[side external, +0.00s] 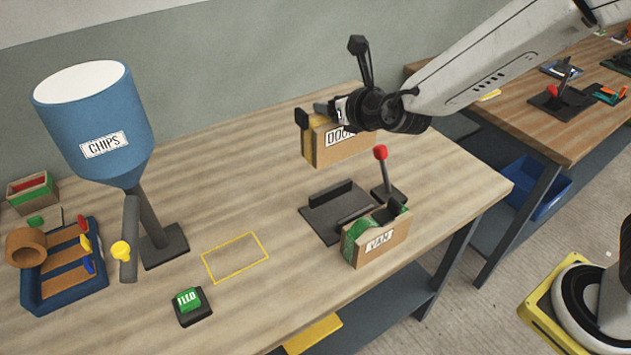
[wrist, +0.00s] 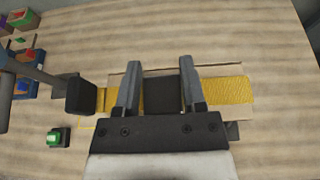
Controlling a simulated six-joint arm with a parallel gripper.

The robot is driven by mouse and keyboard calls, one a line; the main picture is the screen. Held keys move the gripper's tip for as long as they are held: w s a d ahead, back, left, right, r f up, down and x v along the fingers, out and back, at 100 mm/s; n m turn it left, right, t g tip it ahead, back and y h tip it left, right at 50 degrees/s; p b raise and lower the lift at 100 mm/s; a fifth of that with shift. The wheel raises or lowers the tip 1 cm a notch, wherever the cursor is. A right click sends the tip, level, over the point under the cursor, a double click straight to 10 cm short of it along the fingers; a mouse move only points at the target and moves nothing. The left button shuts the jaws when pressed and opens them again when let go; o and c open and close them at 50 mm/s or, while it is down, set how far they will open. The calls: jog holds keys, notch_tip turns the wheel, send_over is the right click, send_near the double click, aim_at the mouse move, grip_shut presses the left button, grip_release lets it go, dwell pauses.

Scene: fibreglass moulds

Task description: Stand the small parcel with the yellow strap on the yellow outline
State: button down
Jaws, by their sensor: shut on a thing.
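The small cardboard parcel with the yellow strap (side external: 337,150) is held in the air above the bench, with a partly hidden "DOOR"-like label on its side. Its yellow strap also shows in the wrist view (wrist: 225,91), on both sides of my fingers. My gripper (side external: 328,110) is shut on the parcel from above; its two fingers also show in the wrist view (wrist: 160,85). The yellow outline (side external: 235,258) is a bare rectangle on the bench, to the left of and below the parcel in the side view. In the wrist view it is mostly hidden behind the parcel.
A dark fixture (side external: 335,212) with a red-knobbed lever (side external: 381,155) stands right of the outline. A green-strapped "VAN" box (side external: 378,240) sits at its front. A blue "CHIPS" hopper (side external: 97,115), a green button (side external: 189,302) and a blue tray (side external: 62,275) stand left.

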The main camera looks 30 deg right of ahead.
jog(key=s+a+f+n+g+y, duration=0.1)
jog(key=s+a+f+n+y, duration=0.15)
jog(key=s+a, duration=0.5)
jog(key=s+a+f+n+y, duration=0.2)
jog(key=s+a+f+y, duration=0.15)
jog(key=a, duration=0.75)
jog(key=w+a+f+h, duration=0.1)
jog(key=w+a+f, duration=0.5)
jog(key=w, duration=0.5)
jog(key=shift+w+a+f, duration=0.15)
jog(key=shift+a+f, duration=0.15)
jog(key=shift+f, duration=0.9)
jog(key=shift+f, duration=0.1)
jog(key=shift+w+a+f, duration=0.1)
jog(key=shift+f, duration=0.8)
jog(key=shift+w+a+f, duration=0.1)
jog(key=shift+f, duration=0.75)
jog(key=shift+f, duration=0.15)
